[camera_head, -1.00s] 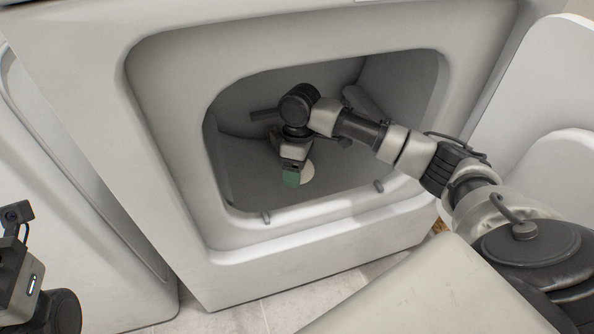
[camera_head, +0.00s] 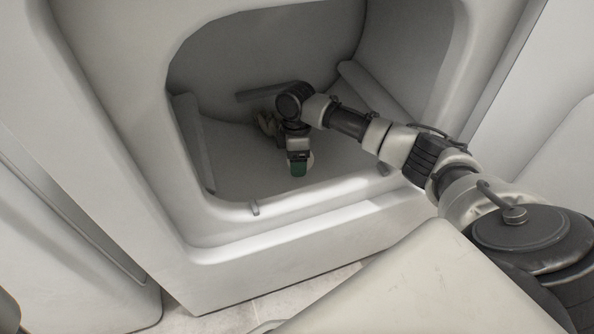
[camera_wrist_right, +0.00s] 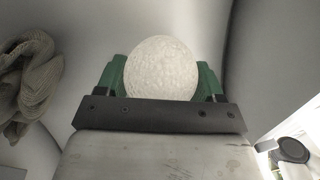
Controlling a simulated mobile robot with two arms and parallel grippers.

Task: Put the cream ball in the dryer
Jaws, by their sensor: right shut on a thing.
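The cream ball (camera_wrist_right: 161,68) is between the green fingers of my right gripper (camera_wrist_right: 161,80) in the right wrist view, and the gripper is shut on it. In the head view my right gripper (camera_head: 299,168) is inside the dryer drum, above its lower part. Only a small edge of the ball (camera_head: 311,160) shows there, the rest hidden by the gripper. The dryer (camera_head: 215,238) is white with its round-cornered opening facing me. My right arm reaches in from the right through the opening. My left gripper is not in view.
A crumpled beige towel (camera_wrist_right: 27,85) lies inside the drum, and it shows partly behind my wrist in the head view (camera_head: 266,124). Raised ribs (camera_head: 195,140) line the drum. The opening's lower lip (camera_head: 300,205) is close below my arm. A white appliance (camera_head: 65,235) stands at the left.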

